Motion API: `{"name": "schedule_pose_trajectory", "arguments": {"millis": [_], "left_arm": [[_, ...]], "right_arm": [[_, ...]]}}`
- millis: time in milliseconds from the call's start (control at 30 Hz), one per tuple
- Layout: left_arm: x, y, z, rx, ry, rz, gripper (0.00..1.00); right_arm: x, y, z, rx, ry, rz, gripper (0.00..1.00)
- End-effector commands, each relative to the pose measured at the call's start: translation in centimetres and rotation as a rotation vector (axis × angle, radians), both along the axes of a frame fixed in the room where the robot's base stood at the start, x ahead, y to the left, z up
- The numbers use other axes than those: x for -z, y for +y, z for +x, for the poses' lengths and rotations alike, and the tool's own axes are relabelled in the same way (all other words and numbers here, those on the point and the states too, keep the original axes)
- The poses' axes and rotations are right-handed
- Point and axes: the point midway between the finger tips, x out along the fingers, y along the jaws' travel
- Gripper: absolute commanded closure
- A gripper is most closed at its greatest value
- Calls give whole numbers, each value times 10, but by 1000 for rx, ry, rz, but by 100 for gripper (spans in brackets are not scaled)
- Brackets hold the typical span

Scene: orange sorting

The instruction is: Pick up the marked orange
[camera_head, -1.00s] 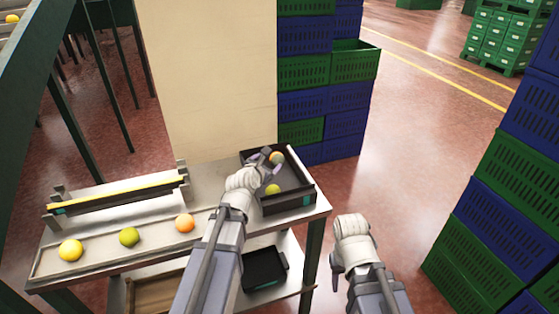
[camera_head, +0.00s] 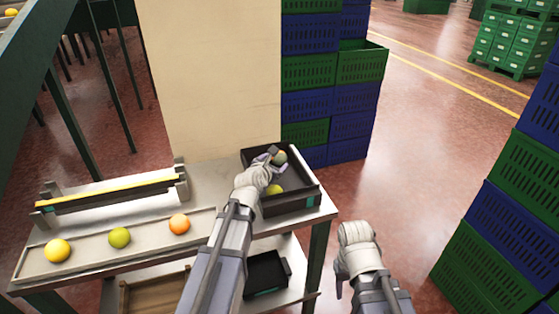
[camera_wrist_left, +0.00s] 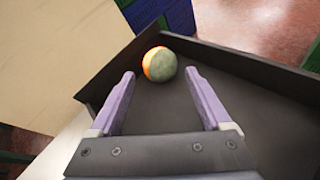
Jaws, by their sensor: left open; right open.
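An orange with a large grey-green patch (camera_wrist_left: 159,64) lies in the black tray (camera_wrist_left: 225,60), near its far corner in the left wrist view. In the head view this orange (camera_head: 280,157) shows beside the fingers of my left gripper (camera_head: 268,158). In the left wrist view my left gripper (camera_wrist_left: 160,95) is open and empty, with the patched orange just beyond and between its fingertips, apart from them. My right gripper (camera_head: 342,280) is open and low, right of the table; its fingers are mostly hidden.
A yellow fruit (camera_head: 274,190) lies in the same tray. A yellow fruit (camera_head: 57,251), a green one (camera_head: 120,238) and an orange one (camera_head: 179,224) sit in a long shallow tray (camera_head: 90,263). A beige panel (camera_head: 210,80) and stacked crates (camera_head: 330,100) stand behind.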

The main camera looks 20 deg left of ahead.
Motion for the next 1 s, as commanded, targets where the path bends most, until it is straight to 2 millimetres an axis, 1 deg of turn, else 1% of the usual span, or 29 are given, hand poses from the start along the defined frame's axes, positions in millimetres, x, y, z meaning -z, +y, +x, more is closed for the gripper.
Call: {"name": "schedule_pose_trajectory", "arguments": {"millis": [167, 300, 400, 667, 1000], "left_arm": [[10, 0, 15, 0, 0, 1, 19], [20, 1, 34, 1, 0, 1, 19], [23, 0, 45, 0, 0, 1, 19], [22, 0, 46, 0, 0, 1, 20], [22, 0, 46, 0, 0, 1, 58]], "right_arm": [[10, 0, 0, 0, 0, 0, 50], [20, 0, 0, 0, 0, 0, 50], [23, 0, 0, 0, 0, 0, 50], [22, 0, 0, 0, 0, 0, 50], [22, 0, 0, 0, 0, 0, 50]]}}
